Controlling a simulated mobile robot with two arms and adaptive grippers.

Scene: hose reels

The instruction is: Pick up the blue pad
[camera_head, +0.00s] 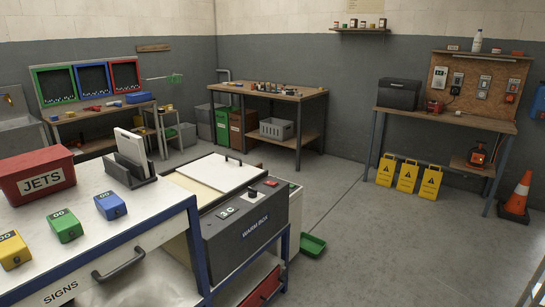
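A small blue block-like pad (110,206) with a dark marking on top lies on the white-topped table (95,233), near its right edge. A green one (64,226) and a yellow one (13,250) of like shape lie in a row to its left, nearer the front. They stand apart from one another, and nothing covers the blue one. Neither of my grippers shows in the head view.
A red box marked JETS (37,177) and a dark holder with white panels (133,160) stand behind the pads. A drawer marked SIGNS (100,278) is below. A grey WARM BOX (248,232) adjoins on the right. The floor (370,245) at right is largely clear.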

